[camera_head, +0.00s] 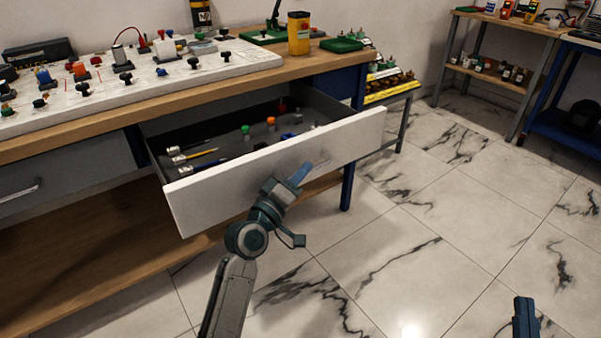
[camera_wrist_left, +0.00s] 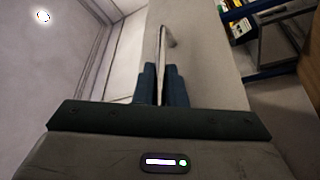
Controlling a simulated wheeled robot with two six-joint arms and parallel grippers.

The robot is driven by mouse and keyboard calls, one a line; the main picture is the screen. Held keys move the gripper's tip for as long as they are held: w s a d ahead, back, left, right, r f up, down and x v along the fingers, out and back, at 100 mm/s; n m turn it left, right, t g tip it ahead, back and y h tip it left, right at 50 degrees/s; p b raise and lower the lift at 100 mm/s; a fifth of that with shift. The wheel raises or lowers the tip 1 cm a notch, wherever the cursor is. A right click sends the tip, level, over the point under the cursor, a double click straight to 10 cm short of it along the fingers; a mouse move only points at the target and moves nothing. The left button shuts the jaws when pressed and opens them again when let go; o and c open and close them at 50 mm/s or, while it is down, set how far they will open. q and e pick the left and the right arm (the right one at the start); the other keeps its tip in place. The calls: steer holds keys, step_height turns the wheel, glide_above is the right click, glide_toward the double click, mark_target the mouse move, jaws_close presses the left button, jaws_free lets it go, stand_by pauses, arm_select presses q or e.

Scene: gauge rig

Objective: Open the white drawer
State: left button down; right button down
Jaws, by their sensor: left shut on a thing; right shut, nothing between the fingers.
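The white drawer (camera_head: 225,190) is pulled well out from under the wooden workbench, and its inside shows. Several small tools and coloured knobs lie in it. My left gripper (camera_head: 300,174) is at the middle of the drawer front, shut on the drawer handle. In the left wrist view the blue fingers (camera_wrist_left: 162,86) sit on both sides of the metal handle (camera_wrist_left: 161,50), against the pale drawer front (camera_wrist_left: 205,60). My right gripper (camera_head: 524,318) is at the lower right edge of the head view, over the floor, apart from everything.
The workbench top (camera_head: 180,98) carries a white board with knobs, a yellow device (camera_head: 299,33) and green items. A grey drawer (camera_head: 60,182) is at the left. A low stand (camera_head: 392,88) is right of the bench. The marble floor in front is clear.

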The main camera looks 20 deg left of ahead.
stand_by(0.3)
arm_select(q)
steer(key=c, duration=1.5)
jaws_free()
steer(key=v, duration=1)
steer(key=shift+s+a+f, duration=0.1)
steer(key=shift+s+a, duration=0.05)
steer(key=shift+s, duration=0.2)
arm_select(e)
steer(key=shift+r, duration=0.25)
steer(key=shift+w, duration=0.1)
